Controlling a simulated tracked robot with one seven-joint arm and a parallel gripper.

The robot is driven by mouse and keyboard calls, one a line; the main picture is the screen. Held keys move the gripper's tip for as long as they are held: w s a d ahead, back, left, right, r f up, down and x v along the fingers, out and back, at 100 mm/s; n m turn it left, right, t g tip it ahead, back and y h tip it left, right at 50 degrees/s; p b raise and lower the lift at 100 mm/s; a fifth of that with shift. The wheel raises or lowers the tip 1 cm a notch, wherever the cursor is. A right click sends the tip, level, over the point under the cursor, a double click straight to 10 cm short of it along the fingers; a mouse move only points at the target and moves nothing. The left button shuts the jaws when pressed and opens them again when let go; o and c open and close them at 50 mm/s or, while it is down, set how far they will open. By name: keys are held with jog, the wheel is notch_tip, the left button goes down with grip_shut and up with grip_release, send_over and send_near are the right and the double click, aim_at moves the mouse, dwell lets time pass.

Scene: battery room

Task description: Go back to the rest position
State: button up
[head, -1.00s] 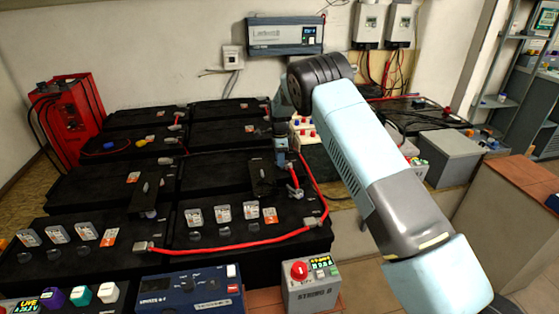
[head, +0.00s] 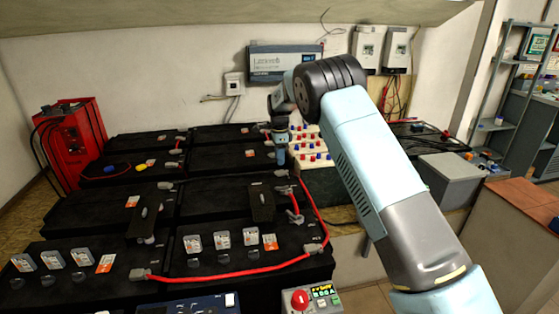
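My arm reaches in from the lower right and bends at a dark elbow joint. My gripper (head: 281,158) points down above the right-hand black batteries (head: 228,160), left of the board with red and blue knobs. Its fingers are small and dark here, so I cannot tell whether they are open or shut. I see nothing clearly held. A red cable (head: 240,273) runs along the front of the batteries and up their right side.
A red charger (head: 72,145) stands at the back left. The knobbed board (head: 312,150) is right of my gripper. A grey box (head: 450,178) stands farther right. A red-button box (head: 310,299) is at the front. The wall carries an inverter (head: 285,62).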

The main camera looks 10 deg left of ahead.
jog(key=s+d+r+n+t, duration=0.1)
jog(key=s+d+r+n, duration=0.1)
jog(key=s+d+r, duration=0.35)
jog(key=s+d+r+n+y, duration=0.1)
jog(key=s+d+r, duration=0.2)
jog(key=d+r, duration=0.55)
jog(key=s+d+r+n+t, duration=0.15)
jog(key=s+d+r, duration=0.25)
jog(key=r, duration=0.5)
jog(key=s+d+r+n+t, duration=0.1)
jog(key=s+d+r+n, duration=0.2)
jog(key=s, duration=0.5)
jog(key=s+d+r+n, duration=0.1)
jog(key=s+d+r, duration=0.1)
jog(key=s+d, duration=0.4)
jog(key=s+d+r+n+t, duration=0.1)
jog(key=s+d+r+n, duration=0.15)
jog(key=s, duration=0.65)
jog(key=s+d+f+n, duration=0.1)
jog(key=s+d+f, duration=0.1)
jog(key=s, duration=0.6)
jog(key=s+d+f+n+t+h, duration=0.1)
jog(key=s+d+f+n, duration=0.1)
jog(key=s, duration=0.6)
jog(key=shift+s+d+f+n, duration=0.2)
jog(key=shift+s+f+n, duration=0.1)
jog(key=shift+s, duration=0.1)
